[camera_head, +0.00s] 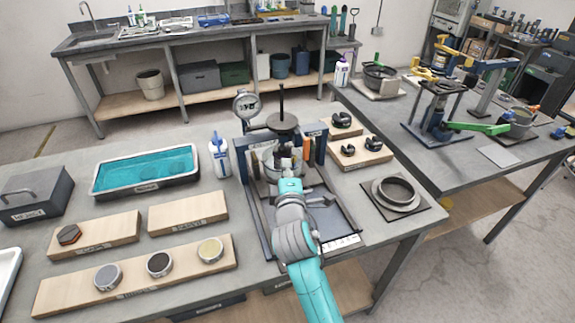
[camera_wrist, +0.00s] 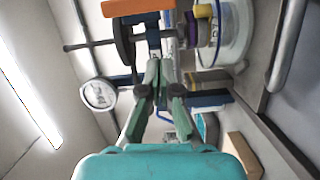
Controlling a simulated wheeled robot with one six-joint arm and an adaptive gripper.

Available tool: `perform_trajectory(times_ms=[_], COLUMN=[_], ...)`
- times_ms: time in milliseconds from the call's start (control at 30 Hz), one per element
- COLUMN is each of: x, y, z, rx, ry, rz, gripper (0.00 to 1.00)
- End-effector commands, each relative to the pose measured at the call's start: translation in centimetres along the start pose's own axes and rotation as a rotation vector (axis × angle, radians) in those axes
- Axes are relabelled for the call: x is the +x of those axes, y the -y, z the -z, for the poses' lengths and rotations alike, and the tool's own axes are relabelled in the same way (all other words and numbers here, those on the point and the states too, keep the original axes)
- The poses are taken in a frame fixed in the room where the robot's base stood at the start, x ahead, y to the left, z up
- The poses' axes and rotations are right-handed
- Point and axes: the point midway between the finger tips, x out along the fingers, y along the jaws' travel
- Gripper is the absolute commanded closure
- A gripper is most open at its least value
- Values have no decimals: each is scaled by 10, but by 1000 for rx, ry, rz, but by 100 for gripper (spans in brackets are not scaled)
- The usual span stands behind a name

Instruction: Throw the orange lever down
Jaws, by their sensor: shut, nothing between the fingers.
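An orange bar (camera_wrist: 138,7), which looks like the lever's grip, crosses the top of the wrist view just beyond my fingertips. In the head view a small orange patch (camera_head: 306,148) shows on the frame device, just past my gripper; most of the lever is hidden there. My gripper (camera_head: 289,180) reaches into the front of the frame. In the wrist view my gripper (camera_wrist: 161,68) has its fingers together with nothing between them. A gap shows between the fingertips and the orange bar. A dark round part and grey shaft lie between them in the picture.
A pressure gauge (camera_head: 247,104) stands at the frame's left, with a white bottle (camera_head: 219,156) beside it. A teal tray (camera_head: 146,171) and wooden boards lie left. Ring parts on boards (camera_head: 361,153) and a round flange (camera_head: 395,192) lie right.

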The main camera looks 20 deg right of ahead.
Motion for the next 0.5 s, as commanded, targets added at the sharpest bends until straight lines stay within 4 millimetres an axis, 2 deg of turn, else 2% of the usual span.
perform_trajectory(times_ms=[300, 500], x=[-54, -79], y=[2, 2], z=[0, 0], rx=[0, 0], ry=[-2, -2], rz=[1, 1], gripper=[100, 100])
